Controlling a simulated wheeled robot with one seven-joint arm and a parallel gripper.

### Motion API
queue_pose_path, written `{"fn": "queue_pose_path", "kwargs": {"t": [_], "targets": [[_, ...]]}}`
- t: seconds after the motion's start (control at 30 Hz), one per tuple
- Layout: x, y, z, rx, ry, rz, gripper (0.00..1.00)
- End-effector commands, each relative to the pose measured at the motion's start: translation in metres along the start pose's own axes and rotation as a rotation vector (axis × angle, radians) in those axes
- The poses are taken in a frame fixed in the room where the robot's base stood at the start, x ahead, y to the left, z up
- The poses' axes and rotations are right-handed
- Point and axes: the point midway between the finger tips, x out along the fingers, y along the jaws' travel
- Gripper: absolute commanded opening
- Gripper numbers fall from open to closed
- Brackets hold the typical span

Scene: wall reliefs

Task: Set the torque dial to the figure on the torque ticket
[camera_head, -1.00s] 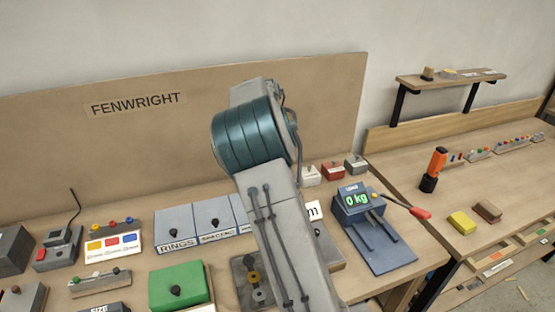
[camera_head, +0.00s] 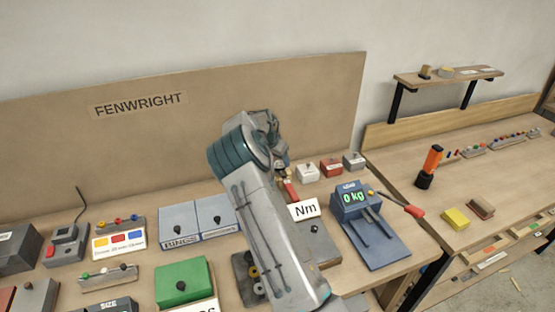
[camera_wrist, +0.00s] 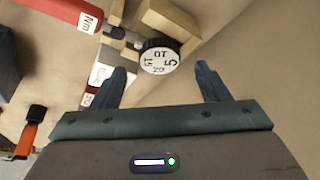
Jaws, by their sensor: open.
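The torque dial (camera_wrist: 160,58) shows in the wrist view as a round white face with a dark rim, marked 5, 10, 15 and 20, beside wooden blocks. My gripper (camera_wrist: 162,78) is open and empty; its two dark fingers stand on either side of the dial, apart from it. The white "Nm" sign (camera_wrist: 84,21) is at the upper left, and it also shows in the head view (camera_head: 305,210). In the head view my arm hides the dial. I cannot make out a torque ticket with a readable figure; small white cards (camera_wrist: 99,73) sit left of the dial.
White, red and grey boxes (camera_head: 331,167) stand behind. Blue boxes (camera_head: 178,223) and a green box (camera_head: 184,279) are left of my arm. The backboard (camera_head: 320,95) rises behind.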

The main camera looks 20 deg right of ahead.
Motion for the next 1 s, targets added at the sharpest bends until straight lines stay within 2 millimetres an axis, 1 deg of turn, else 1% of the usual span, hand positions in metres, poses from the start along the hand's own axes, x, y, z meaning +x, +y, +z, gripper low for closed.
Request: {"fn": "queue_pose_path", "kwargs": {"t": [0.1, 0.2, 0.37, 0.57, 0.6, 0.67, 0.7, 0.73, 0.77, 1.0], "targets": [[0.013, 0.000, -0.001, 0.000, 0.000, 0.001, 0.69], [0.021, 0.000, -0.001, -0.001, 0.000, 0.000, 0.69], [0.027, 0.000, 0.000, -0.001, 0.000, -0.001, 0.69], [0.028, 0.000, 0.000, 0.000, 0.000, -0.001, 0.69], [0.027, 0.000, 0.000, 0.000, 0.000, -0.001, 0.66], [0.027, 0.000, 0.000, 0.000, 0.000, -0.001, 0.49], [0.027, 0.000, 0.000, 0.000, 0.000, -0.001, 0.38], [0.027, 0.000, 0.000, 0.000, 0.000, -0.001, 0.30], [0.027, 0.000, 0.000, 0.000, 0.000, -0.001, 0.23], [0.028, 0.000, 0.000, -0.008, 0.000, -0.006, 0.23]]}}
